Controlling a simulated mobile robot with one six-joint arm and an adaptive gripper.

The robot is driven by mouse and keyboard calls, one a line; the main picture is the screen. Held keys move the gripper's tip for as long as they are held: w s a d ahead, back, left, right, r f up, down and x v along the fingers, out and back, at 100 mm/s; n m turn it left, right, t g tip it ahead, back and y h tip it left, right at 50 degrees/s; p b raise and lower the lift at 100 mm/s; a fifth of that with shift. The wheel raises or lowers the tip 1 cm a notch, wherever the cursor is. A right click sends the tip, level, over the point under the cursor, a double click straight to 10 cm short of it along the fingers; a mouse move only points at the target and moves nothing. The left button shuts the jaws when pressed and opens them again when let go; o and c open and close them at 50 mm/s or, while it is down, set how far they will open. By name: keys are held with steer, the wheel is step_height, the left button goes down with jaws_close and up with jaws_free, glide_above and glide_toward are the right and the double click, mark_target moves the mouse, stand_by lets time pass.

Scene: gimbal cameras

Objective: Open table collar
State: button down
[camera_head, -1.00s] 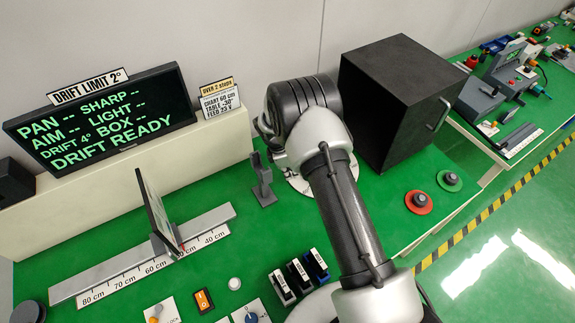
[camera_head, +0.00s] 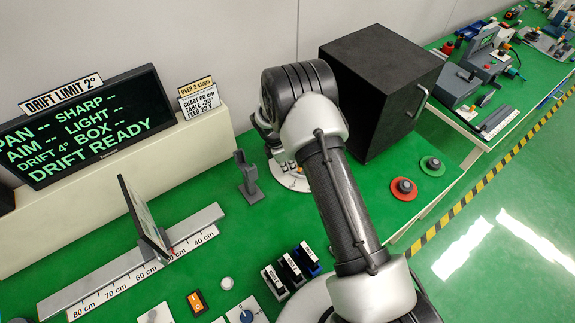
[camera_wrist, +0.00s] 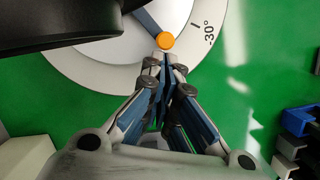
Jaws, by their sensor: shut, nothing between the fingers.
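The round white table dial (camera_wrist: 205,22) lies on the green bench in the wrist view, with a "-30°" mark on its rim. An orange knob (camera_wrist: 166,41) sits at the end of a dark grey arm (camera_wrist: 147,20) on the dial. My gripper (camera_wrist: 165,62) is shut and empty, its fingertips just below the orange knob in the picture; I cannot tell whether they touch it. In the head view only a rim of the dial (camera_head: 292,181) shows behind my arm, and my gripper is hidden there. I cannot make out a collar for certain.
A black box (camera_head: 385,85) stands behind my arm. A grey post (camera_head: 247,178) stands left of the dial. A ruler rail with a chart (camera_head: 143,218) lies at left, below a screen (camera_head: 85,125). Red (camera_head: 404,189) and green (camera_head: 432,166) buttons stand at right.

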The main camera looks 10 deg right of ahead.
steer(key=shift+s+d+n, duration=0.25)
steer(key=shift+s+n, duration=0.05)
steer(key=shift+n, duration=0.1)
steer(key=shift+s+d+n+p, duration=0.25)
steer(key=shift+n+p, duration=0.05)
steer(key=shift+p, duration=0.05)
steer(key=d+n, duration=0.1)
steer(key=s+d+n+t+p, duration=0.1)
steer(key=shift+s+r+n, duration=0.1)
steer(key=shift+s+n, duration=0.15)
steer(key=shift+n, duration=0.05)
steer(key=shift+s+d+n+t+y+p, duration=0.2)
steer(key=shift+s+d+n+p, duration=0.1)
steer(key=shift+d+n, duration=0.5)
steer(key=shift+s+d+n+t+y+p, duration=0.1)
steer(key=shift+s+d+n+t+p, duration=0.15)
steer(key=shift+d+n, duration=0.55)
steer(key=shift+a, duration=0.1)
steer(key=shift+w+a+p, duration=0.4)
steer(key=shift+w+p, duration=0.2)
steer(key=shift+p, duration=0.2)
steer(key=shift+a, duration=0.15)
